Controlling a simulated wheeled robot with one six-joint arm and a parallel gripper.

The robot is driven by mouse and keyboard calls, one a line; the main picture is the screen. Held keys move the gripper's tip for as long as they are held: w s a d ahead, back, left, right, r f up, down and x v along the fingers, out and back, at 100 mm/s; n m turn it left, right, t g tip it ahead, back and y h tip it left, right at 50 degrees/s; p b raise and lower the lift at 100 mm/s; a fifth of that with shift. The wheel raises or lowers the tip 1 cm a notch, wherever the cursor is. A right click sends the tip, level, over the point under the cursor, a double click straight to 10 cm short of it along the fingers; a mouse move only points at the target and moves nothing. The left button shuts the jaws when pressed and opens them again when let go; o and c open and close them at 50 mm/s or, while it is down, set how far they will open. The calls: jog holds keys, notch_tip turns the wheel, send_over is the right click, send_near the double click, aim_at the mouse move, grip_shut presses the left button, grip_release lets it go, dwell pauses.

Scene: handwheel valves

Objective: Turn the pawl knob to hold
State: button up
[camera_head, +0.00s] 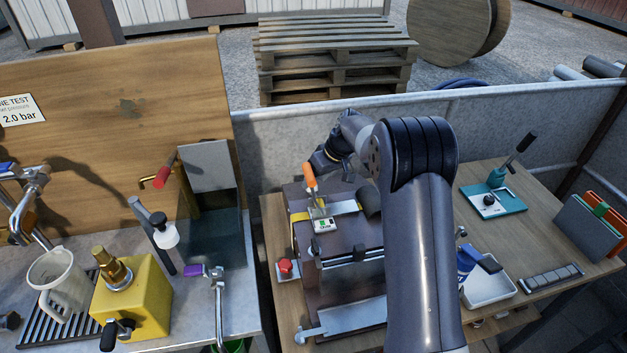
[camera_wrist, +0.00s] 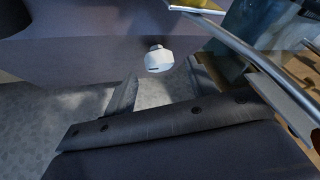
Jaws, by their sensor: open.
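A white faceted knob (camera_wrist: 159,60) with a short dark mark sits on a dark surface in the wrist view; I take it for the pawl knob. My gripper shows at the end of my arm in the head view (camera_head: 330,157), above the back of a dark bench machine (camera_head: 350,235). In the wrist view its two dark fingers (camera_wrist: 160,92) stand apart with nothing between them, and the knob lies just beyond them. The knob is hard to make out in the head view. An orange-handled lever (camera_head: 309,177) stands on the machine, close to my gripper.
A red button (camera_head: 286,267) is left of the machine. A white tray (camera_head: 489,287), a teal device (camera_head: 493,200) and folders (camera_head: 590,225) are on the right bench. A yellow block valve (camera_head: 132,300) and white jug (camera_head: 60,280) stand left. A metal rail (camera_wrist: 245,60) crosses the wrist view's right side.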

jog(key=shift+x, duration=1.3)
jog(key=shift+c, duration=0.4)
jog(key=c, duration=0.9)
